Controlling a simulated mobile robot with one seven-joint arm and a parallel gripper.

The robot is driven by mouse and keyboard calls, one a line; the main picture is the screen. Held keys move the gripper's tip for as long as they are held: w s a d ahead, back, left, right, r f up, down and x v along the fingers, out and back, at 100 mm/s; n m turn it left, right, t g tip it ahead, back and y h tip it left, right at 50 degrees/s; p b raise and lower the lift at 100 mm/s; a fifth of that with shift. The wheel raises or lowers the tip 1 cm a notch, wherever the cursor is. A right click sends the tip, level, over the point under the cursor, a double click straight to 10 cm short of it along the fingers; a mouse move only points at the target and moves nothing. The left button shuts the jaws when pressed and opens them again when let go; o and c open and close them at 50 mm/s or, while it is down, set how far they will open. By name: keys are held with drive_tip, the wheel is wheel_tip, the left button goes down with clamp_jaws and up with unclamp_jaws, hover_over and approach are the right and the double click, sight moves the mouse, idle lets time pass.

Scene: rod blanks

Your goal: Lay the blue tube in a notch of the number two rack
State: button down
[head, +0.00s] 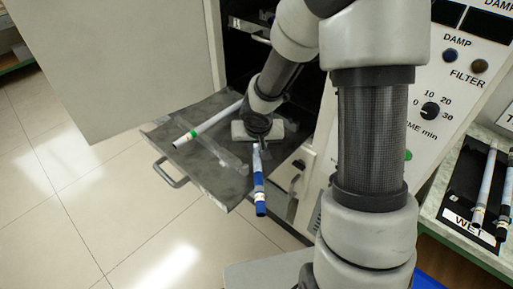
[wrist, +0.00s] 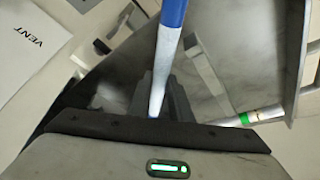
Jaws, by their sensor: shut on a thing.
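The blue tube (head: 260,190), blue with a pale section, is in my gripper (head: 258,140) above the front right part of a pulled-out grey tray. In the wrist view the tube (wrist: 172,15) runs up from between the fingers (wrist: 165,100). A clear strip (head: 222,152), perhaps a rack, lies across the tray; I cannot read a number or make out notches on it. A white tube with a green band (head: 207,124) lies on the tray at the left; its banded end shows in the wrist view (wrist: 245,118).
The tray (head: 205,182) has a handle (head: 168,175) at its front left. An open door (head: 120,60) stands at the left. A control panel (head: 445,75) is at the right, beside a black WET holder (head: 465,185) with several tubes. Open floor lies in front.

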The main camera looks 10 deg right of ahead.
drive_tip(key=shift+f+b, duration=0.3)
drive_tip(key=c, duration=1.6)
unclamp_jaws()
drive_tip(key=shift+r, duration=0.1)
drive_tip(key=shift+r+p, duration=0.25)
drive_tip(key=shift+p, duration=0.2)
drive_tip(key=p+v, duration=0.6)
drive_tip(key=v, duration=0.6)
drive_tip(key=shift+r, duration=0.35)
